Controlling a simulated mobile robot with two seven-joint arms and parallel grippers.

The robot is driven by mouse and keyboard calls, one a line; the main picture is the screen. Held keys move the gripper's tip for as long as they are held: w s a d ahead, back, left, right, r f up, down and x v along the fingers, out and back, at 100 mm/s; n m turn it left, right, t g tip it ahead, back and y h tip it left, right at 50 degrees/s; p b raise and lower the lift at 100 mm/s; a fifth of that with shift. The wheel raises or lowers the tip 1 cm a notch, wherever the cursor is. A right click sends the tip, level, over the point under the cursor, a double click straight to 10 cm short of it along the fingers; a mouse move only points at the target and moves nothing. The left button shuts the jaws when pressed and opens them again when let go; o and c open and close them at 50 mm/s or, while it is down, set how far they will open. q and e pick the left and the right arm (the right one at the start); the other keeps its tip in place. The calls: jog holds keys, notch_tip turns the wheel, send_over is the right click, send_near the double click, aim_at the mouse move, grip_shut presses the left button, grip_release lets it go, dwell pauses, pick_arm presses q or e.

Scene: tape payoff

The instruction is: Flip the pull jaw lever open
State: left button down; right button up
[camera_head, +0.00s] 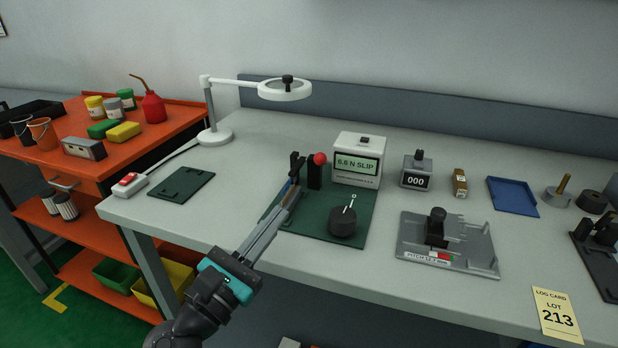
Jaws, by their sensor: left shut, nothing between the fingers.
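The pull jaw is a small black fixture with a red-knobbed lever (320,159), standing on the dark green mat (350,238). The red knob is at the top of the fixture. A white display box (360,160) reading "6.6 N SLIP" stands just right of it. My left gripper (291,190), with its teal band, reaches up from the bottom. Its long grey fingers are shut and empty, with their tips beside the jaw on the left. I cannot tell whether the tips touch the jaw. The fingers hide part of the mat. My right gripper is not in view.
A black round knob unit (343,222) sits on the mat. A grey pitch fixture (450,243), a counter (416,172) and a blue tray (512,196) stand to the right. A magnifier lamp (285,90) overhangs behind left. An orange cart (75,170) stands left.

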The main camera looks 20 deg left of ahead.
pick_arm(q)
jog(key=shift+p+x, duration=0.4)
jog(key=shift+x, duration=0.4)
jog(key=p+x, duration=0.2)
jog(key=x, duration=0.5)
jog(key=shift+w, duration=0.1)
jog(key=shift+w+d+r, duration=0.15)
jog(key=shift+w+d, duration=0.05)
jog(key=shift+w, duration=0.4)
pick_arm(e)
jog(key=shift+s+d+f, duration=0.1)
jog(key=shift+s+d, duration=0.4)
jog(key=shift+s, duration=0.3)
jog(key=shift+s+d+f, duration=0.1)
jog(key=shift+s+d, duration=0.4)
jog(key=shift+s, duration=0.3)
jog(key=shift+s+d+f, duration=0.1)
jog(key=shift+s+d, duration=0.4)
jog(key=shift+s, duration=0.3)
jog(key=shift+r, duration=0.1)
